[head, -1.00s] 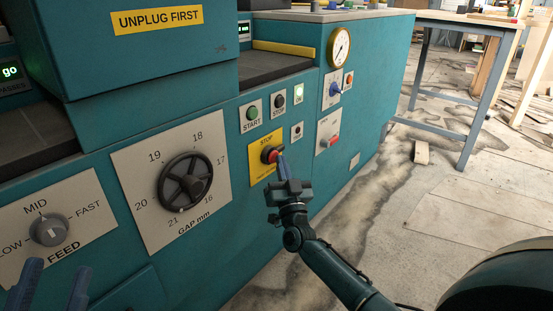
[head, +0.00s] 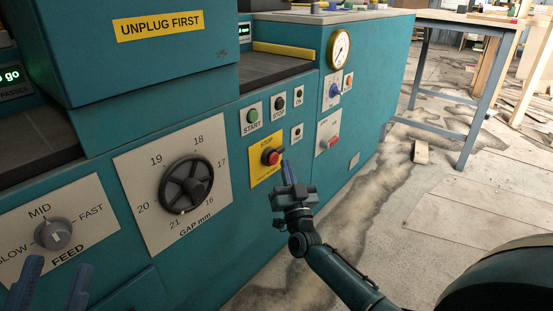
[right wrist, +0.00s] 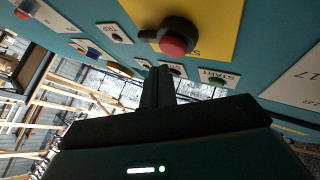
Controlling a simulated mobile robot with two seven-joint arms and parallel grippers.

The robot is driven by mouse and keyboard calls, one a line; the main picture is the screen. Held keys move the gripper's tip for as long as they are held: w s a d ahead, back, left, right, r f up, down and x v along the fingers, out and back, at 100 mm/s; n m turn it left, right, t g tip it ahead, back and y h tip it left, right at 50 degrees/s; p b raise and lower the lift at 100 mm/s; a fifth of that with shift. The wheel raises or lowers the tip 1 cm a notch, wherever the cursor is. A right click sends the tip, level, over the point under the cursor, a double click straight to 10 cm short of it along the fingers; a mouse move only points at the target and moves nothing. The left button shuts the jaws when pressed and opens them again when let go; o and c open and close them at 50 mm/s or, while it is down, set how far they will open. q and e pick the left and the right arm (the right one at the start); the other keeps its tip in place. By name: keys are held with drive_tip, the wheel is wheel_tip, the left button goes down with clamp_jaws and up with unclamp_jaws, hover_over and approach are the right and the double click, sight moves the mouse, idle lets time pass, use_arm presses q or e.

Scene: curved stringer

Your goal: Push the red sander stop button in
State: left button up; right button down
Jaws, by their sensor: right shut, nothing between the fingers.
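The red sander stop button (head: 271,157) sits on a yellow STOP plate (head: 258,173) on the teal machine front. In the right wrist view the red button (right wrist: 172,46) shows in a dark collar on the yellow plate. My right gripper (head: 286,167) is shut and empty, its tips just right of the button and apart from it in the head view. Its narrow fingers (right wrist: 159,75) also show below the button in the right wrist view. My left gripper (head: 54,276) is open and empty at the lower left, in front of the feed panel.
Green START (head: 253,115) and black STOP (head: 279,103) buttons sit above the plate, beside an unlit ON lamp (head: 298,96). A gap handwheel (head: 186,183) is to the left, a red-handled switch (head: 330,142) to the right.

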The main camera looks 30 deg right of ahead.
drive_tip(key=shift+s+d+p, duration=0.3)
drive_tip(key=shift+s+p, duration=0.2)
drive_tip(key=shift+s, duration=0.3)
drive_tip(key=shift+s+d+p, duration=0.35)
drive_tip(key=shift+s+p, duration=0.15)
drive_tip(key=shift+s, duration=0.25)
drive_tip(key=shift+s+d+p, duration=0.3)
drive_tip(key=shift+s+p, duration=0.2)
drive_tip(key=shift+s, duration=0.3)
